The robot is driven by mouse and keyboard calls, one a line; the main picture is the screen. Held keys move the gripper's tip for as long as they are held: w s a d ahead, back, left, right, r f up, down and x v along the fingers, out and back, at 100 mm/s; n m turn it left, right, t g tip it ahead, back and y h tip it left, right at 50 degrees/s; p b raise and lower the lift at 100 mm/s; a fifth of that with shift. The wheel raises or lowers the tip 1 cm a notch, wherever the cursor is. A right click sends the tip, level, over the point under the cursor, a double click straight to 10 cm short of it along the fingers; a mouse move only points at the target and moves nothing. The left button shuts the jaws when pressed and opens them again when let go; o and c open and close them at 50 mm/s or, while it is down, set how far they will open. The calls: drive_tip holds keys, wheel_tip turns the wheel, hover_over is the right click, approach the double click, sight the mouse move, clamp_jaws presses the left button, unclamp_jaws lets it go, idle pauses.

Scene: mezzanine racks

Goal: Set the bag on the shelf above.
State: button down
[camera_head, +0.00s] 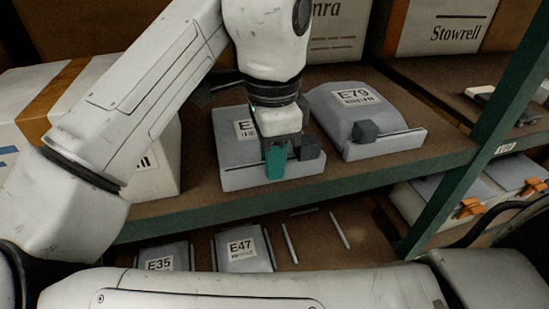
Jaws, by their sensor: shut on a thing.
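A grey bag (235,158) with a white label, partly hidden by my arm, rests on the upper shelf (400,158). It has a bar along its front and a dark block (307,148) at the right. My gripper (287,152) comes down from above over the bag's front right part, with a teal finger in front. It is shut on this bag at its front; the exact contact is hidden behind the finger. A similar grey bag E79 (340,108) lies just to the right, apart from it.
White boxes stand left (152,170) and behind (437,28). A green upright (500,90) bounds the bay on the right. On the lower shelf lie bags E35 (165,256) and E47 (243,252), with bare shelf and thin dividers (290,243) to their right.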

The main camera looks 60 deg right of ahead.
drive_tip(key=shift+a+r, duration=0.1)
drive_tip(key=c, duration=1.1)
unclamp_jaws()
drive_tip(key=shift+o, duration=0.2)
wheel_tip(320, 180, up, 12)
drive_tip(key=shift+b, duration=0.35)
drive_tip(key=shift+s, duration=0.1)
